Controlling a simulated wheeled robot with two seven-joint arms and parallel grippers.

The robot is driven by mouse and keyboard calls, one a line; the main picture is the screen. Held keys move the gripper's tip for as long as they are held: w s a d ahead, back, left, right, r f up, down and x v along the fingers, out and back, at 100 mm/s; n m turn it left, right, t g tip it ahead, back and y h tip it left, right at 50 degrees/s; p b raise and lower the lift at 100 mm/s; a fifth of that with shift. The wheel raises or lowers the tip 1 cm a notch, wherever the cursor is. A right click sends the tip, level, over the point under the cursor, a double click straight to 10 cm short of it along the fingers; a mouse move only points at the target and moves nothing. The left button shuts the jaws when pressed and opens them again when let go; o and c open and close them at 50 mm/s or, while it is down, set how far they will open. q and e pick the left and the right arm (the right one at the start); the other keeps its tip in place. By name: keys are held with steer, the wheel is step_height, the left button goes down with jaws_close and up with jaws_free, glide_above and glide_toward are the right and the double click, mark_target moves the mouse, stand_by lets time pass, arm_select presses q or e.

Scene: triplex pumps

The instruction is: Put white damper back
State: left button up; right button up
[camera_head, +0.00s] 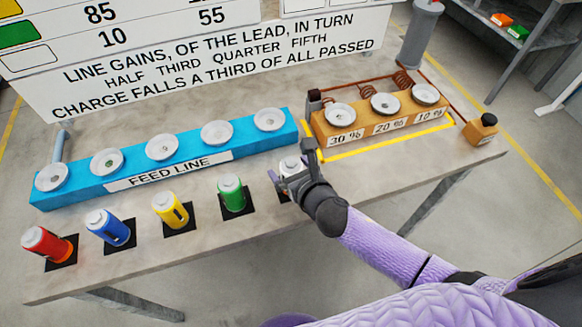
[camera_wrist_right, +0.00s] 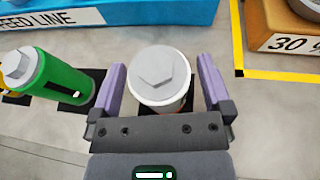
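The white damper (camera_head: 292,166) has a grey hexagonal cap and also shows in the right wrist view (camera_wrist_right: 160,80). It is at the right end of the damper row, over a black square (camera_head: 284,195) that is mostly covered. My right gripper (camera_head: 290,172) is around the damper, one finger on each side. In the wrist view (camera_wrist_right: 160,88) the fingers are apart, with narrow gaps beside the damper, so the gripper looks open. The damper's lower part is hidden, and I cannot tell whether its base touches the square. My left gripper is not in view.
Red (camera_head: 48,243), blue (camera_head: 108,227), yellow (camera_head: 170,209) and green (camera_head: 231,192) dampers stand on black squares to the left. The blue feed line block (camera_head: 190,172) lies behind them. An orange block (camera_head: 350,140) with percent labels, bordered by yellow tape, is at the right.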

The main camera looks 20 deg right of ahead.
steer(key=shift+r, duration=0.25)
steer(key=p+v, duration=0.3)
steer(key=v, duration=0.9)
steer(key=s+d+f+m+g+h, duration=0.1)
steer(key=s+d+f+m+g, duration=0.15)
steer(key=f+m, duration=0.4)
steer(key=s+d+f+m+g+h, duration=0.1)
steer(key=s+d+f+m+g, duration=0.15)
steer(key=f+m, duration=0.35)
steer(key=s+d+f+m+g+h, duration=0.1)
steer(key=s+d+f+m, duration=0.1)
steer(key=s+f+m, duration=0.4)
arm_select(q)
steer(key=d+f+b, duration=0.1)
steer(key=b, duration=0.3)
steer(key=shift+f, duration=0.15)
arm_select(e)
steer(key=s+a+f+m+g, duration=0.2)
steer(key=s+f+m+g, duration=0.4)
steer(key=s+f+m, duration=0.8)
steer(key=s+m, duration=0.2)
steer(key=m, duration=0.1)
steer(key=shift+a+g, duration=0.25)
steer(key=shift+g, duration=0.05)
steer(key=shift+f, duration=0.1)
